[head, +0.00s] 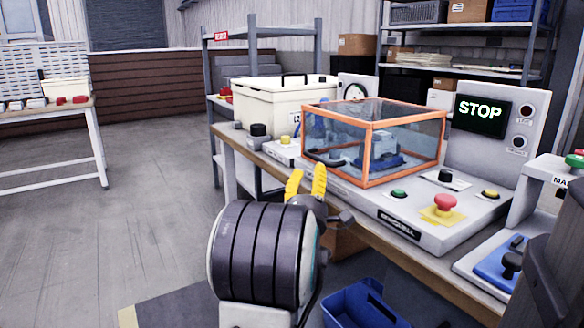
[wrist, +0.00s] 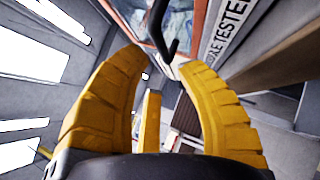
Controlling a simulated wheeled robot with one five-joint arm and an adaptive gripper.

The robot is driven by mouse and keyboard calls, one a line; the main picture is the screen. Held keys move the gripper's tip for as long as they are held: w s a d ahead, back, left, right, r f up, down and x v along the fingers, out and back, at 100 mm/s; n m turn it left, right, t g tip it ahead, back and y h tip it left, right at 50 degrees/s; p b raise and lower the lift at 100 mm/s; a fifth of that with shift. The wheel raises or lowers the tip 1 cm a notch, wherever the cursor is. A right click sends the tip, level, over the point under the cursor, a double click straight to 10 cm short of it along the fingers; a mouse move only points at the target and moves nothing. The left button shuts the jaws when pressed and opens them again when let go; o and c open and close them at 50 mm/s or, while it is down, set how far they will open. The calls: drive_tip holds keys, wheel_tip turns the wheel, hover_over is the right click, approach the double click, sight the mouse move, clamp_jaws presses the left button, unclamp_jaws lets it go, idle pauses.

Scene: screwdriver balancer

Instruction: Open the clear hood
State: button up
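The clear hood (head: 367,152), a see-through box with an orange frame, sits down over blue and grey parts on the grey tester on the bench. It looks closed. My gripper (head: 306,183) is in front of and left of the hood, with its yellow fingertips pointing up, apart from it in the head view. In the wrist view my gripper (wrist: 162,62) has its yellow fingers spread and nothing held between them. A curved black bar (wrist: 159,28) shows just beyond the fingertips, against the hood's orange edge (wrist: 199,25); I cannot tell whether they touch.
The tester carries a STOP screen (head: 480,115), a red button on a yellow plate (head: 443,205) and other knobs. A cream case (head: 277,100) stands behind the hood's left side. A blue bin (head: 362,305) is below the bench. Open floor (head: 110,220) lies left.

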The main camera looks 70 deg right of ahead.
sight(314, 158)
drive_tip(key=b+x, duration=0.3)
drive_tip(key=x, duration=0.1)
drive_tip(key=shift+d+f, duration=0.1)
drive_tip(key=shift+f, duration=0.05)
drive_tip(key=shift+x, duration=1.5)
drive_tip(key=shift+o, duration=0.3)
clamp_jaws()
